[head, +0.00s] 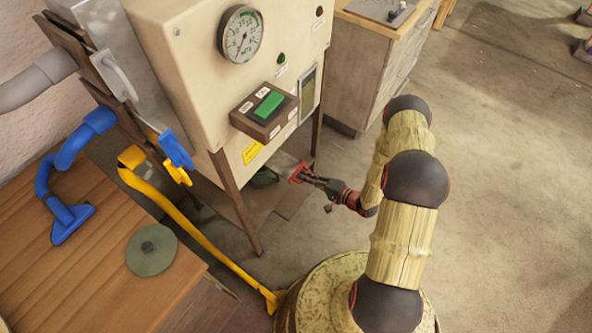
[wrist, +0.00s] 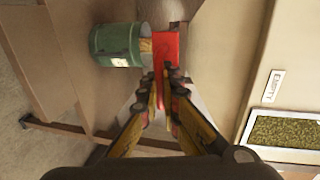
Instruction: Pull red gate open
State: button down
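The red gate (head: 296,173) shows as a small red piece low at the cabinet's underside, at the tip of my gripper (head: 306,177). In the wrist view the red gate (wrist: 168,48) is a flat upright red strip. Its lower part runs between the fingers of my gripper (wrist: 162,82), which are drawn close together on it. The fingertips hide part of the strip. A green bucket (wrist: 116,44) with straw-coloured matter at its mouth lies just left of the gate; it also shows under the cabinet in the head view (head: 264,178).
The cream cabinet (head: 195,75) stands on thin legs, with a gauge (head: 240,33) and a green button (head: 269,103). A window (wrist: 284,130) sits near an "EMPTY" label (wrist: 273,86). A wooden table (head: 95,265) is at left.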

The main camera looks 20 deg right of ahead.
jog(key=shift+v, duration=0.8)
jog(key=shift+f, duration=0.2)
jog(key=c, duration=2.3)
grip_release()
jog(key=shift+s+d, duration=0.1)
jog(key=v, duration=1.2)
